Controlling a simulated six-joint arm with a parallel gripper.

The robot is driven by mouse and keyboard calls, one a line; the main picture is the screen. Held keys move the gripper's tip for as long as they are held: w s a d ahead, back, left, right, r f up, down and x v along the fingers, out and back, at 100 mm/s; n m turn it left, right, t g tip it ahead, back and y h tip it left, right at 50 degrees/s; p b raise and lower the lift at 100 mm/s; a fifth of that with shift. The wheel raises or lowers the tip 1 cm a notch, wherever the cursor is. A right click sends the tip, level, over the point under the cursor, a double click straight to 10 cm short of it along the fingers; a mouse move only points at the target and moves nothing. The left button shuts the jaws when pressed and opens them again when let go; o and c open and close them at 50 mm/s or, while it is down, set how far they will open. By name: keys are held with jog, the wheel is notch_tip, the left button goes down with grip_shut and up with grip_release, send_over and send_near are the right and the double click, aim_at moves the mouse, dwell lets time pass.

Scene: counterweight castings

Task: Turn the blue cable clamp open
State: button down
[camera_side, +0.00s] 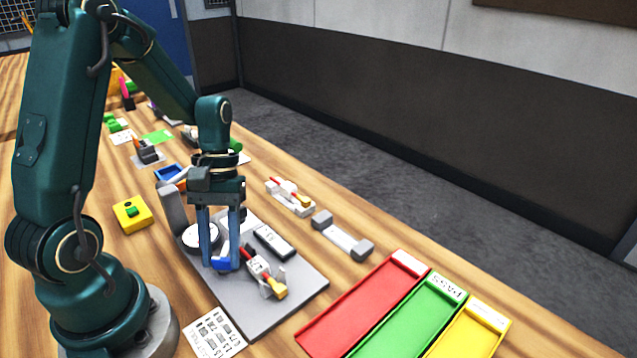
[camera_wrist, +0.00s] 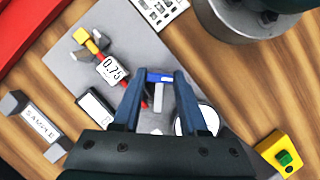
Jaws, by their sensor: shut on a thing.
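The blue cable clamp (camera_side: 222,264) sits low on the grey base plate (camera_side: 290,308), between the fingertips of my gripper (camera_side: 221,260). In the wrist view its blue bar (camera_wrist: 160,77) spans the gap between the blue fingers of my gripper (camera_wrist: 159,84), with a pale grey strip below it. My gripper points down and is shut on the clamp. The fingers hide its ends, so I cannot tell how far it is turned.
Beside the clamp are a red-and-yellow-handled part with a 0.75 label (camera_wrist: 111,69), a black-framed display (camera_side: 273,241) and a round white dial (camera_side: 199,236). Red (camera_side: 352,318), green and yellow trays lie to the right. A yellow button box (camera_side: 132,214) stands left.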

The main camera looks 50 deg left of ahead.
aim_at(226, 248)
jog(key=shift+c, duration=2.2)
grip_release()
jog(key=shift+r, duration=0.1)
jog(key=shift+v, duration=2.5)
